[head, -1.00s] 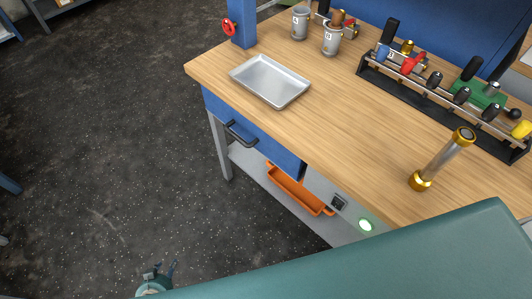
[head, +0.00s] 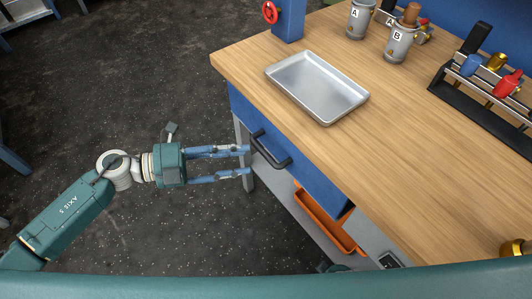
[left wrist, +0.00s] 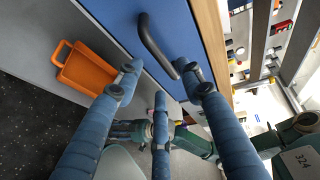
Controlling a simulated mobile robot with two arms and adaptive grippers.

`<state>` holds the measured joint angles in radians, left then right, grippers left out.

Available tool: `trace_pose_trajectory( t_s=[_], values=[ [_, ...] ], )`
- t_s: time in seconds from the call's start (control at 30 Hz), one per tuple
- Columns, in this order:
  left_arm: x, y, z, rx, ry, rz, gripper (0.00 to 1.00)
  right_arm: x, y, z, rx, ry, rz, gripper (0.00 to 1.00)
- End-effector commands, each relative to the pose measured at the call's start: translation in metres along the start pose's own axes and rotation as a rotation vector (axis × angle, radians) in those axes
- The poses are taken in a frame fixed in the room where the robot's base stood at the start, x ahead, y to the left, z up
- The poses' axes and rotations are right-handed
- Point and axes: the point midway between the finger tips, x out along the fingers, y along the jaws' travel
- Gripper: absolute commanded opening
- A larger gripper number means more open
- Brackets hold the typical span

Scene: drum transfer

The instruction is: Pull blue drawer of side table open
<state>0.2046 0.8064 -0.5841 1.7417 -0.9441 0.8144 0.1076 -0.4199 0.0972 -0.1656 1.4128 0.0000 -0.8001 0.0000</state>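The blue drawer (head: 300,172) is in the front of the wood-topped side table (head: 400,150), and its front looks flush, so it appears shut. Its dark bar handle (head: 268,152) faces my left gripper (head: 247,161). That gripper is open, with its fingers stretched toward the handle and apart from it, just short of the bar. In the left wrist view the handle (left wrist: 155,45) lies ahead of the spread fingers (left wrist: 163,82), and nothing is between them. My right gripper cannot be made out.
A metal tray (head: 317,88) lies on the tabletop above the drawer. Cups (head: 399,42) and a tool rack (head: 485,90) stand farther back. An orange bin (head: 325,222) sits on the shelf below.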

Motion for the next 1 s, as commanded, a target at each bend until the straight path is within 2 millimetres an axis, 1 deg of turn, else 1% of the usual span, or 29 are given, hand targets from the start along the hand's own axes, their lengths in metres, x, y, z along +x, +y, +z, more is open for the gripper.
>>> trace_pose_trajectory(
  t_s=[0.03, 0.1, 0.2, 0.33, 0.5, 0.77, 0.8, 0.87, 0.9, 0.93, 0.97, 1.0],
  values=[
    [0.012, -0.002, 0.0, 0.001, 0.002, -0.005, 0.39, 0.0, 0.0, 0.001, 0.0, -0.001, 0.0, 0.4],
    [0.025, -0.002, 0.0, 0.0, 0.001, -0.005, 0.39, 0.001, 0.0, 0.002, 0.0, -0.002, 0.0, 0.4],
    [0.042, -0.002, 0.0, 0.001, 0.001, -0.004, 0.39, 0.003, 0.0, 0.004, -0.001, -0.003, 0.0, 0.4],
    [0.058, -0.001, 0.001, -0.001, -0.001, -0.003, 0.39, 0.004, 0.0, 0.005, -0.001, -0.003, 0.0, 0.4],
    [0.068, -0.001, 0.001, 0.0, -0.002, -0.003, 0.39, 0.004, 0.0, 0.005, -0.001, -0.003, 0.0, 0.4],
    [0.068, -0.001, 0.001, -0.001, -0.003, -0.002, 0.39, 0.004, 0.0, 0.005, -0.001, -0.003, 0.0, 0.4],
    [0.068, -0.001, 0.001, -0.001, -0.003, -0.002, 0.31, 0.004, 0.0, 0.005, -0.001, -0.003, 0.0, 0.4],
    [0.068, -0.001, 0.001, -0.001, -0.003, -0.002, 0.19, 0.004, 0.0, 0.005, -0.001, -0.003, 0.0, 0.4],
    [0.068, -0.001, 0.001, -0.001, -0.003, -0.002, 0.11, 0.004, 0.0, 0.005, -0.001, -0.003, 0.0, 0.4],
    [0.068, -0.001, 0.001, -0.001, -0.002, -0.002, 0.05, 0.004, 0.0, 0.005, -0.001, -0.003, 0.0, 0.4],
    [0.068, -0.001, 0.001, -0.001, -0.003, -0.002, 0.0, 0.004, 0.0, 0.005, -0.001, -0.003, 0.0, 0.4],
    [0.068, -0.001, 0.001, -0.002, -0.003, -0.002, 0.0, 0.004, 0.0, 0.005, -0.001, -0.003, 0.0, 0.4]
  ],
)
